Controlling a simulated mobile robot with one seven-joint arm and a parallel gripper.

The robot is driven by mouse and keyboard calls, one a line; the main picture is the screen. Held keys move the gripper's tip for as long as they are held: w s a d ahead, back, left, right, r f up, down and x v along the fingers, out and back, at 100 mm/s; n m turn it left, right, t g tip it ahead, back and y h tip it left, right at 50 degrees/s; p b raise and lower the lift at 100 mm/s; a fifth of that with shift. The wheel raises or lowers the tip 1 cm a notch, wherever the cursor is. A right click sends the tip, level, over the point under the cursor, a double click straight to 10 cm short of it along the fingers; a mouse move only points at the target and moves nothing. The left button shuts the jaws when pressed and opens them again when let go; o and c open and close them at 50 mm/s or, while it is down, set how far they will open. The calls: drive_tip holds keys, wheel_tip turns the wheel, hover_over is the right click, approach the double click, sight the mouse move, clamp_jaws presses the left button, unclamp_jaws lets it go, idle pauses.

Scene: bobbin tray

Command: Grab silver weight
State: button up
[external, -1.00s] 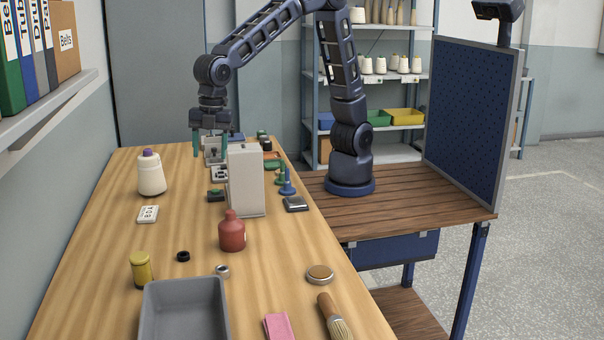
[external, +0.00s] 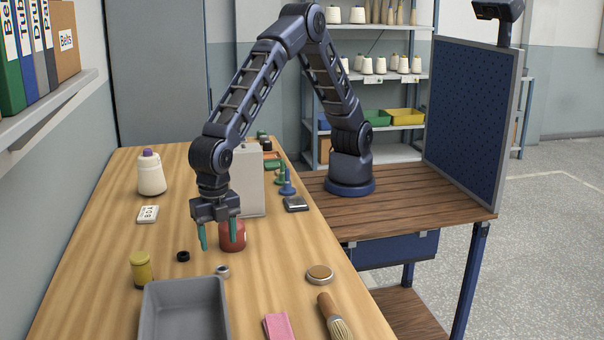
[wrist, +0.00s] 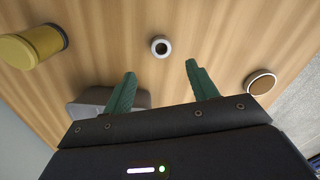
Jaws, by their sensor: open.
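A small silver ring-shaped piece with a dark centre, which fits the silver weight (external: 222,270), lies on the wooden table just beyond the grey tray. In the wrist view the silver weight (wrist: 161,47) shows in line with the gap between my fingers, a little past their tips. My gripper (external: 218,244) points down above the table with its two green fingers apart and nothing between them. In the wrist view my gripper (wrist: 161,70) is also open and empty, apart from the weight. Nothing covers the weight in either view.
The grey tray (external: 185,285) stands close by, with a yellow jar (external: 142,269) at its left. A black ring (external: 183,256) lies left of the weight. A red bottle (external: 236,241) stands partly behind my gripper. A round lid (external: 320,274) lies right, with clear table between.

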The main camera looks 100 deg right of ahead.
sight(222, 272)
drive_tip(key=f, duration=0.9)
drive_tip(key=shift+s+d, duration=0.1)
drive_tip(key=shift+d, duration=0.1)
drive_tip(key=shift+r, duration=0.1)
drive_tip(key=c, duration=1.1)
drive_tip(key=shift+r, duration=0.1)
